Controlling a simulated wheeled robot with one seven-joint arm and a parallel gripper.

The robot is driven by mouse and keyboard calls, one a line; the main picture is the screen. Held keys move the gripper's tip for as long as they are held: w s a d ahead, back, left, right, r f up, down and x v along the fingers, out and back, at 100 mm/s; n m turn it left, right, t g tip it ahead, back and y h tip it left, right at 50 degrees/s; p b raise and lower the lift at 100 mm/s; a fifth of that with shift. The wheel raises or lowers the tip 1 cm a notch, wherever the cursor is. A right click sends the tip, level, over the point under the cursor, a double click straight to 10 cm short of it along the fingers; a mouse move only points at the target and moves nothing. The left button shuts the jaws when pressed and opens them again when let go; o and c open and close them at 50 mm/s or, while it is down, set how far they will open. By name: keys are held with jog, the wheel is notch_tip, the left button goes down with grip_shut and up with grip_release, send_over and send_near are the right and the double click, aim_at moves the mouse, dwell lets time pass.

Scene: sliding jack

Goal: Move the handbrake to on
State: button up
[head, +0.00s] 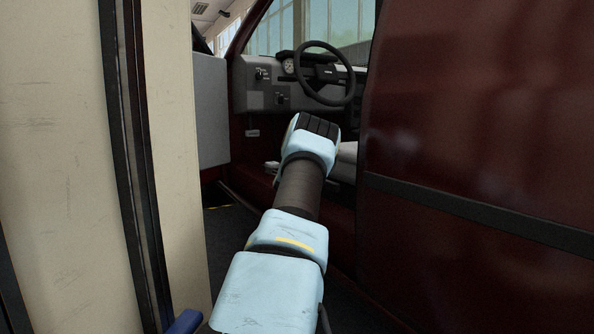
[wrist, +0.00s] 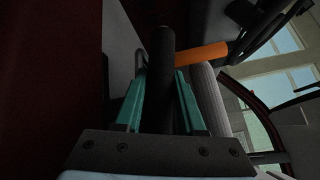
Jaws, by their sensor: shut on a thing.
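The handbrake (wrist: 160,42) shows in the wrist view as a dark, rounded lever running up the middle of the picture. My gripper (wrist: 161,75) has a teal finger on each side of it and is shut on it. The lever's lower end is hidden behind the dark gripper plate. In the head view my pale blue arm reaches into the vehicle's cab through the doorway. Its fingers and the handbrake are hidden there behind my own wrist. I cannot read an on or off mark.
An orange bar (wrist: 203,54) and a ribbed grey cylinder (wrist: 207,90) sit just right of the lever. The steering wheel (head: 328,74) and dashboard (head: 262,98) lie beyond my wrist. A dark red panel (head: 475,140) bounds the right, a cream panel (head: 60,160) the left.

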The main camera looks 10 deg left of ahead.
grip_shut()
dwell(0.7)
